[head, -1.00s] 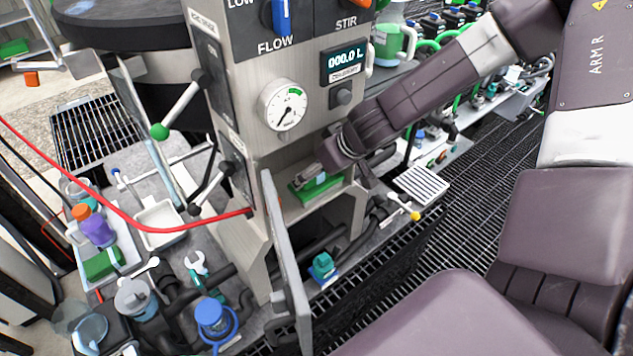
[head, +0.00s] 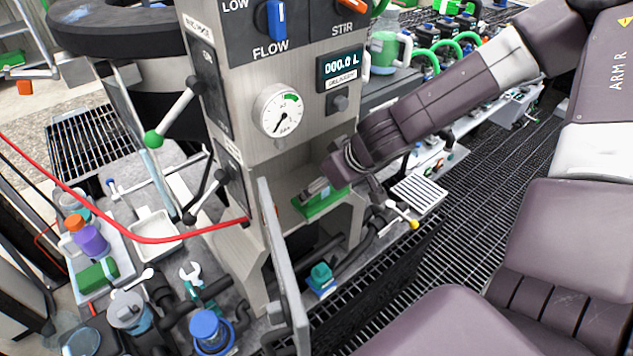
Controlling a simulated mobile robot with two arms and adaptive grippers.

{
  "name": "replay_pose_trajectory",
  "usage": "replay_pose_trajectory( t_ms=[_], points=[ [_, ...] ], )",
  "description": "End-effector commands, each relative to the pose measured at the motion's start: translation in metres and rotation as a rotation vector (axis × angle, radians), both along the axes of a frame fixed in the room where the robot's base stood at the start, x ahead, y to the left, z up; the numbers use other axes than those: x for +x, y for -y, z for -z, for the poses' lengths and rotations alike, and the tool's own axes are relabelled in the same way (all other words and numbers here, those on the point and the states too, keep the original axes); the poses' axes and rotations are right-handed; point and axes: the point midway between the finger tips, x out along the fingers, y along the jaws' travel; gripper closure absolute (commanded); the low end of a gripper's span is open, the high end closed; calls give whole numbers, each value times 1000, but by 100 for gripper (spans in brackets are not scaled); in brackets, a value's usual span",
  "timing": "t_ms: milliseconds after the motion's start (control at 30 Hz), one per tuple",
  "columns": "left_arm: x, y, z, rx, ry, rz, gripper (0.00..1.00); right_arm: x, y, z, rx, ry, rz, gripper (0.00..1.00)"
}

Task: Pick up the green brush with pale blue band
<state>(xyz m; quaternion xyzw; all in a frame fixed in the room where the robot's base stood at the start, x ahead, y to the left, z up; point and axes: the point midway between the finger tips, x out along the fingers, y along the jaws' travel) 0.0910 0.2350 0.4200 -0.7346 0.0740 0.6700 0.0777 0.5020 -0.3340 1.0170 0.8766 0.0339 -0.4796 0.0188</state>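A green block-shaped item (head: 322,203) lies on the shelf of the open compartment in the grey machine. It may be the green brush, but no pale blue band can be made out. My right gripper (head: 314,190) reaches into the compartment from the right, with its fingers right over or against this item. The fingers are small and partly overlap the item, so I cannot tell whether they are open or shut on it. My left gripper is not in view.
The compartment's open door (head: 285,270) stands to the left of the opening. A teal item with a blue base (head: 321,279) sits below. A tray (head: 116,252) at the left holds another green block (head: 97,274) and a purple bottle (head: 91,240). A red hose (head: 150,239) crosses the left side.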

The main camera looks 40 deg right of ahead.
Motion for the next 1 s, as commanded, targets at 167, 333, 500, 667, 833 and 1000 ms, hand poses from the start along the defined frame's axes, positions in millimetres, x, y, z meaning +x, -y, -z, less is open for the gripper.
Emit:
replay_pose_trajectory(
  t_ms=[167,333,500,667,833,1000],
  points=[
    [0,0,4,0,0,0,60,-21,2,-1,2,4,1,55],
    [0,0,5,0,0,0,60,-39,3,-1,2,4,1,55],
    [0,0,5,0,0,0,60,-57,4,-1,3,4,0,55],
    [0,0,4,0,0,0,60,-76,6,-2,0,5,-1,55],
    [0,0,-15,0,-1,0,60,-99,8,-10,4,1,3,55],
    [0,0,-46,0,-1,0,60,-115,10,-9,4,-1,5,55]
  ],
)
